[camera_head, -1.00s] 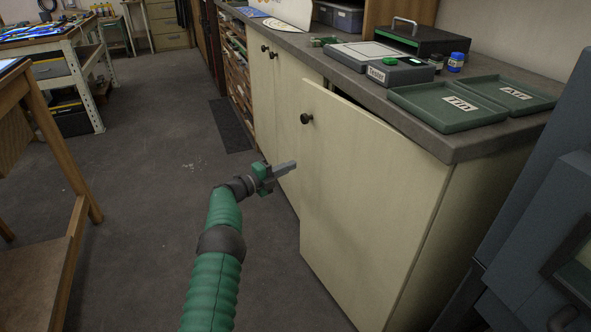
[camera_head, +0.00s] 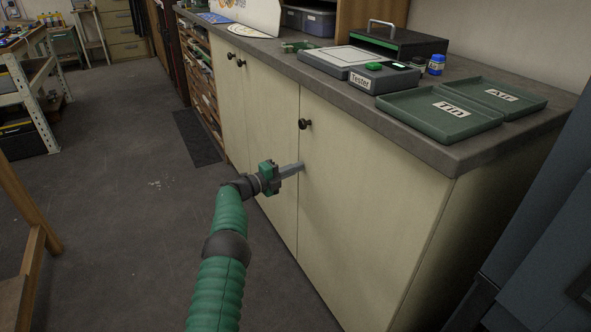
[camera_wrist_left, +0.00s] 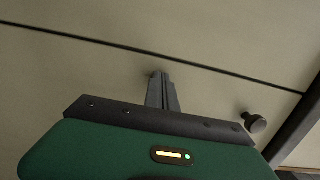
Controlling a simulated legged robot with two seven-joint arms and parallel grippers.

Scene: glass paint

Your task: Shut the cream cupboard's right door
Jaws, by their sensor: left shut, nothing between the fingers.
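The cream cupboard's right door (camera_head: 365,200) stands level with the cupboard front, with no open gap visible at its top. Its dark round knob (camera_head: 305,124) is near its upper left corner and also shows in the left wrist view (camera_wrist_left: 254,122). My left gripper (camera_head: 299,166) is shut and empty. Its fingertips are at the door's left edge, below the knob, and appear to touch the door. In the left wrist view the shut fingers (camera_wrist_left: 161,90) point at the cream panel, beside the dark seam. My right gripper is not in view.
The grey worktop (camera_head: 420,152) above holds a tester (camera_head: 383,78), a tray labelled Tin (camera_head: 437,118) and a tray labelled Air (camera_head: 500,95). The cupboard's other doors (camera_head: 250,120) are shut to the left. Open floor (camera_head: 120,230) lies left of my arm.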

